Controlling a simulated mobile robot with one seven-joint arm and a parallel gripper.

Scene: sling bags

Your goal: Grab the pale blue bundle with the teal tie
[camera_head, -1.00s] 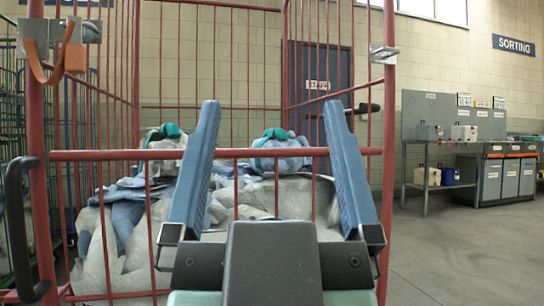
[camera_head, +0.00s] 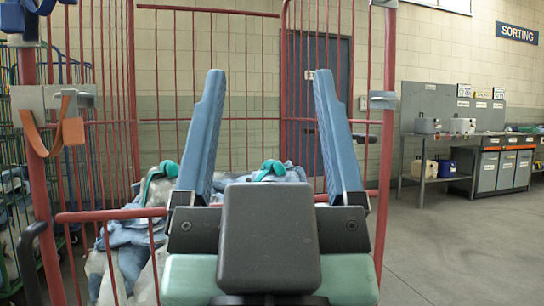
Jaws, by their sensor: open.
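A pale blue bundle (camera_head: 290,174) with a teal tie (camera_head: 268,170) lies on top of the cloth heap in the red cage, seen between my fingers. A second bundle (camera_head: 158,192), greyish white with a teal tie (camera_head: 165,169), lies to its left, just left of my left finger. My gripper (camera_head: 262,73) is open and empty, its two blue fingers pointing up in the picture. The fingers and palm hide part of the heap and the lower side of the pale blue bundle. The fingers' depth relative to the bundle is hard to tell.
The red cage's front rail (camera_head: 110,215) crosses in front of the heap, partly behind my gripper. Cage posts stand left (camera_head: 45,170) and right (camera_head: 387,150). An orange strap (camera_head: 52,128) hangs from the left post. A bench (camera_head: 430,180) stands right, with clear floor before it.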

